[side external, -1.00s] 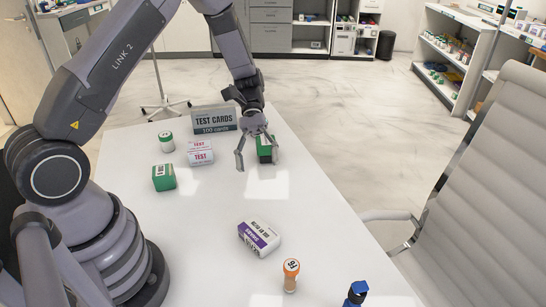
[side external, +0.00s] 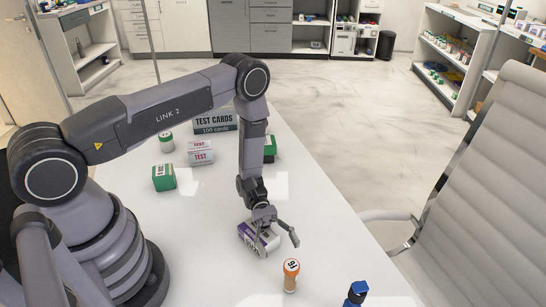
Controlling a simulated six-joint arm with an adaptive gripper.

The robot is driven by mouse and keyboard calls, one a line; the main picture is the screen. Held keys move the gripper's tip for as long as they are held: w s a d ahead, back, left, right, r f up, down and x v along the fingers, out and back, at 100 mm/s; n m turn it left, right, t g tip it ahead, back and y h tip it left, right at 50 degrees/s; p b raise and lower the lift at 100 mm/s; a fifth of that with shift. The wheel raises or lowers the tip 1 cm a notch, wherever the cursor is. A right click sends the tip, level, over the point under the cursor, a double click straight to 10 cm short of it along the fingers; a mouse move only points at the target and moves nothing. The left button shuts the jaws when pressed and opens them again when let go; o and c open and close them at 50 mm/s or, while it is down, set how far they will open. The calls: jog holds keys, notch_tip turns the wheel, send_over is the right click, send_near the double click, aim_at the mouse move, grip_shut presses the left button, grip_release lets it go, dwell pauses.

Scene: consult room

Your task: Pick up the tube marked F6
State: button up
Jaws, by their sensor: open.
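My gripper (side external: 279,247) is open and empty, pointing down just behind and slightly left of this tube. Its left finger overlaps the purple and white box (side external: 250,238) in the picture; I cannot tell whether they touch. The gripper is apart from the tube and hides part of that box.
A blue-topped item (side external: 356,292) stands at the front edge, right of the tube. Green boxes (side external: 164,178), a white and red TEST box (side external: 200,153), a green-topped container (side external: 166,142) and a TEST CARDS box (side external: 216,121) are farther back. A chair (side external: 490,170) stands at right.

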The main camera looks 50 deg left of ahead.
aim_at(288, 262)
jog(key=x, duration=0.5)
jog(key=shift+d, duration=0.4)
jog(key=c, duration=1.1)
jog(key=shift+o, duration=0.2)
